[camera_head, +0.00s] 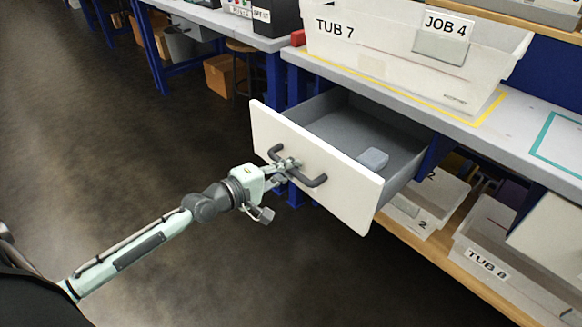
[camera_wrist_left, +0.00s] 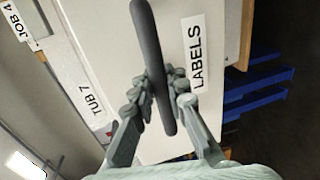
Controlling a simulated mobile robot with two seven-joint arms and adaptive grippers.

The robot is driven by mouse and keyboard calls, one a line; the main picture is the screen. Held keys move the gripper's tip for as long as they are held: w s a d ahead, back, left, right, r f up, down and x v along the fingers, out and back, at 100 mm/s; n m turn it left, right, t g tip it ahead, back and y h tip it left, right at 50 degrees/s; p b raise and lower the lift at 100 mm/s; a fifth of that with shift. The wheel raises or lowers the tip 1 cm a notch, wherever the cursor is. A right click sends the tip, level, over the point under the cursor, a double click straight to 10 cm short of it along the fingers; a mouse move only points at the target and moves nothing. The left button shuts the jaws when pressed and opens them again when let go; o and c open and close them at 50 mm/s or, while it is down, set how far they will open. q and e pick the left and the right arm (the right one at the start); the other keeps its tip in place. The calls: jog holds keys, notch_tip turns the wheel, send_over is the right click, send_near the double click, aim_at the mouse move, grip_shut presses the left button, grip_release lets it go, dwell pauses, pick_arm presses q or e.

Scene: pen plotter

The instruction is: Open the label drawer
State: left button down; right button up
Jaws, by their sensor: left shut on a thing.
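The label drawer (camera_head: 330,187) is pulled out from under the workbench, with its white front away from the bench and its grey inside showing. A small pale grey block (camera_head: 372,159) lies in it. A dark bar handle (camera_head: 318,181) is fixed to the drawer front. In the left wrist view, the fingers (camera_wrist_left: 158,92) stand on both sides of the dark handle (camera_wrist_left: 147,45), and the drawer front bears a LABELS sign (camera_wrist_left: 194,52). My right gripper is not in view.
A white tub marked TUB 7 (camera_head: 350,51) stands on the workbench (camera_head: 530,128) above the drawer. Below is a wooden shelf (camera_head: 450,262) with tubs, including TUB 8 (camera_head: 515,277). A stool (camera_head: 240,46) and cardboard box (camera_head: 222,75) stand behind. The floor at left is clear.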

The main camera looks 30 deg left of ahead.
pick_arm(q)
jog(key=c, duration=1.5)
grip_release()
jog(key=shift+v, duration=6)
jog(key=s+d+f+m+g+y, duration=0.1)
jog(key=s+f+m+g, duration=0.3)
jog(key=f, duration=0.4)
jog(key=s+d+f+m+g+y, duration=0.1)
jog(key=s+f+m+g+y, duration=0.2)
jog(key=f, duration=0.6)
jog(key=s+d+f+m+g+y, duration=0.1)
jog(key=s+f+m+g+y, duration=0.1)
jog(key=s+f+m+g, duration=0.2)
jog(key=shift+s+d+f+m+g+y, duration=0.15)
jog(key=shift+s+f+m, duration=0.25)
jog(key=shift+f+m, duration=0.35)
jog(key=shift+s+d+f+m+g+y, duration=0.1)
jog(key=shift+s+f+m, duration=0.3)
jog(key=shift+f+m, duration=0.4)
jog(key=shift+s+d+f+m+g+y, duration=0.15)
jog(key=shift+s+f+m, duration=0.25)
jog(key=shift+f+m, duration=0.35)
